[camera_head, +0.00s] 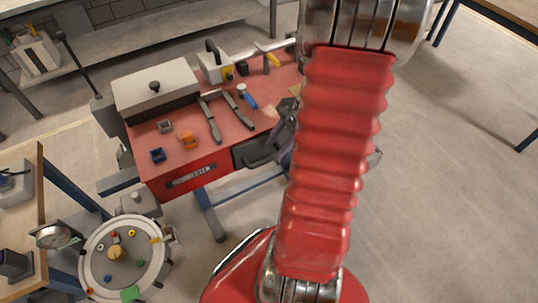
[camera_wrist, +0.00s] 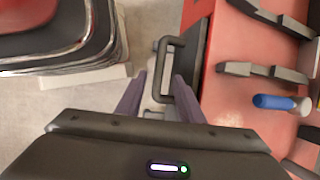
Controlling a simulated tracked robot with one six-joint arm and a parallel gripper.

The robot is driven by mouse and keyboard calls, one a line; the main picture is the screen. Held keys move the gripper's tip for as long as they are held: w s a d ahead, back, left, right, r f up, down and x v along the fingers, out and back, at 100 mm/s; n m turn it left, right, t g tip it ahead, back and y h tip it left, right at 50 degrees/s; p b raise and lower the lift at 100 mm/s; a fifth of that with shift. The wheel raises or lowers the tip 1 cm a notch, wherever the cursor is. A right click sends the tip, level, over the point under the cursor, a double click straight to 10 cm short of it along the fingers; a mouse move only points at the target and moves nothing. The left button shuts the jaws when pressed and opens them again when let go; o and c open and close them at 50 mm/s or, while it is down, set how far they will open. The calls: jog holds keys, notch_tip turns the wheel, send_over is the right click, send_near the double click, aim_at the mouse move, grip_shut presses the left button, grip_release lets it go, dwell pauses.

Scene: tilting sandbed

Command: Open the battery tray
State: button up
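The battery tray (camera_head: 247,152) shows as a dark front set in the right part of the red bench's front face; it looks about flush with it. Its dark bar handle (camera_head: 265,159) sticks out from that front. In the wrist view the handle (camera_wrist: 163,68) is a squared loop standing off the dark tray front (camera_wrist: 201,48). My gripper (camera_wrist: 158,88) has its two purple fingers apart, one on each side of the handle's outer bar in the picture. I see no clear contact. In the head view my gripper (camera_head: 287,140) is partly hidden behind my red arm.
The red bench top (camera_head: 232,128) holds a grey lidded box (camera_head: 155,90), dark flat tools (camera_head: 210,120), a blue-handled tool (camera_head: 246,98) and small blue and orange blocks. A round tray (camera_head: 125,260) with small coloured parts stands at lower left. Floor on the right is clear.

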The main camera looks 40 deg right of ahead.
aim_at(267, 158)
jog(key=shift+x, duration=2.65)
grip_shut()
jog(key=shift+a, duration=0.1)
